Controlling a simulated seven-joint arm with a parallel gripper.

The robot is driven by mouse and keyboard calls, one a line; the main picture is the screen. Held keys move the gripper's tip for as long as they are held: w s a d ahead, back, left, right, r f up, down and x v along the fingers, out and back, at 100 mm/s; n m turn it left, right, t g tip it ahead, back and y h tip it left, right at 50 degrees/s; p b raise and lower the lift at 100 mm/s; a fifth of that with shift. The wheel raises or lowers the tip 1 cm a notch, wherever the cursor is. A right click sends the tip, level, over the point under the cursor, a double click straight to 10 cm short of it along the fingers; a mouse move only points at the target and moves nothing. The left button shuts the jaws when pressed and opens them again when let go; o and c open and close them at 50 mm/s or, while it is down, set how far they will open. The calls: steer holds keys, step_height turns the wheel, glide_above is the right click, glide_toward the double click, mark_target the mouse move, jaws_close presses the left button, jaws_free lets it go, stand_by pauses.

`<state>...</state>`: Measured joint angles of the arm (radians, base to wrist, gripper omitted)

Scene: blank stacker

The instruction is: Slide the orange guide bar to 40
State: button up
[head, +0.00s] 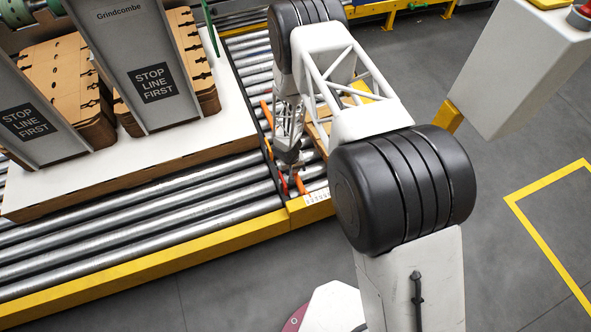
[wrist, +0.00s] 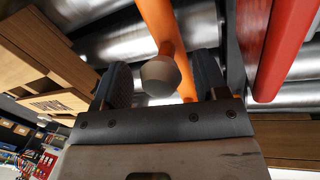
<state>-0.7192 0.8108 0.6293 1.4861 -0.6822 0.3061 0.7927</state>
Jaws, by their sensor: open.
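The orange guide bar (wrist: 158,22) runs up the wrist view from between my fingers, above the rollers. My gripper (wrist: 163,66) is open, with one dark finger on each side of the knob and gaps visible. In the head view my gripper (head: 289,158) is low over the conveyor's right part, and an orange piece (head: 300,184) shows beside it. A white scale strip (head: 317,197) lies on the yellow edge near there; its figures are too small to read.
A red bar (wrist: 285,45) runs close to the right of my gripper in the wrist view. A white board (head: 130,170) with stacked cardboard blanks (head: 62,85) and grey plates lies on the left rollers. A pale control box (head: 520,65) hangs at upper right.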

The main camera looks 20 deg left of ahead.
steer(key=shift+f, duration=0.3)
jaws_close()
steer(key=shift+w+d, duration=2.2)
jaws_free()
steer(key=shift+r, duration=0.1)
step_height(320, 180, up, 8)
steer(key=a, duration=0.1)
steer(key=shift+s+f, duration=0.25)
steer(key=shift+s, duration=0.2)
